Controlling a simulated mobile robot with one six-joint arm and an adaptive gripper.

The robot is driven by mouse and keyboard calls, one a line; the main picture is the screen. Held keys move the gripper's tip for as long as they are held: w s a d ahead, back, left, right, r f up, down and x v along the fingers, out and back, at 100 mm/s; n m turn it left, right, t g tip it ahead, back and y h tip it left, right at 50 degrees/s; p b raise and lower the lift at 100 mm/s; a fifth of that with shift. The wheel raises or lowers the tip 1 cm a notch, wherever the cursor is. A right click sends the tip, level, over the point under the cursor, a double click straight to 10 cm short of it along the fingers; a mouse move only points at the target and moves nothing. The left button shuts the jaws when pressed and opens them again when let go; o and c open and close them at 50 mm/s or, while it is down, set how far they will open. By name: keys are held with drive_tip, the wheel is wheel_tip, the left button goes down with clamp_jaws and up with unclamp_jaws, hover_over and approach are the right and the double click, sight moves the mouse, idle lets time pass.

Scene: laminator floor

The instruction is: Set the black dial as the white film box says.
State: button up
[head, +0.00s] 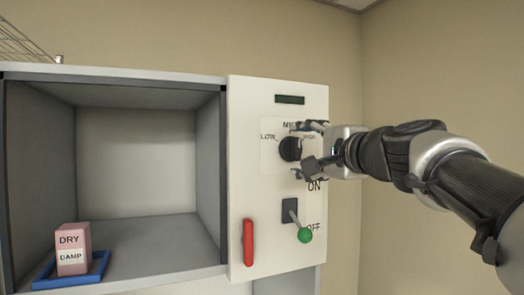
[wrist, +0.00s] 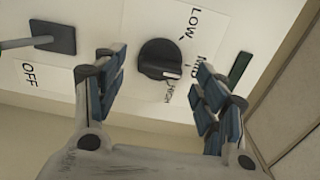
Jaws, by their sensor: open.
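The black dial (head: 290,149) is on the white panel, with LOW at its left, MID above and HIGH at its right, partly hidden by my gripper. In the wrist view the dial (wrist: 160,60) has a white mark on the side toward HIGH. My gripper (head: 307,148) is open in front of the panel, its fingers on either side of the dial in the wrist view (wrist: 165,85); contact cannot be told. I see no white film box; a pink box (head: 73,238) marked DRY with a white DAMP label stands in the cabinet.
The pink box sits in a blue tray (head: 44,282) at the open cabinet's left front. Below the dial is a lever with a green ball (head: 305,235), down near OFF. A red handle (head: 248,242) is at the panel's lower left. A dark display (head: 290,99) is above.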

drive_tip(key=v, duration=0.5)
